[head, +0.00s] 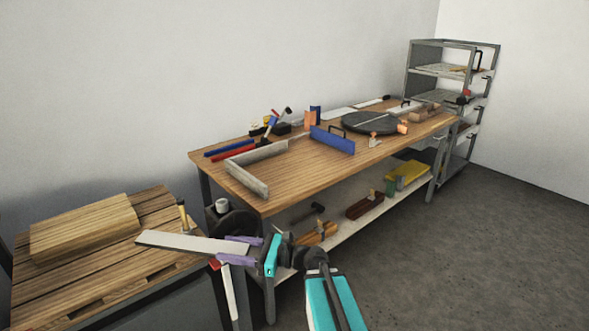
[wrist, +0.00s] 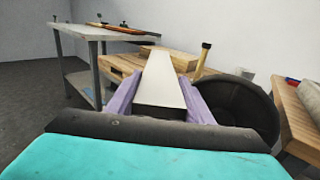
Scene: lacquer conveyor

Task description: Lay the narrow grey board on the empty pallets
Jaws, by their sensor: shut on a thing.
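The narrow grey board (head: 185,242) is held near one end by my gripper (head: 237,250). It reaches left over the right part of the slatted wooden pallets (head: 55,293). I cannot tell whether it touches them. In the wrist view the grey board (wrist: 163,75) points away between the purple fingers of my gripper (wrist: 160,98), which are shut on it. The pallets (wrist: 113,65) show beyond it. A thick pale wooden board (head: 85,225) lies on the left part of the pallets, so they are not wholly bare.
A yellow-handled tool (head: 183,216) stands upright at the pallets' back right edge. A dark round thing (wrist: 243,108) is close beside my gripper. The long workbench (head: 310,175) holds a grey angle piece, a blue fence and a black disc. Open floor (head: 430,260) lies to the right.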

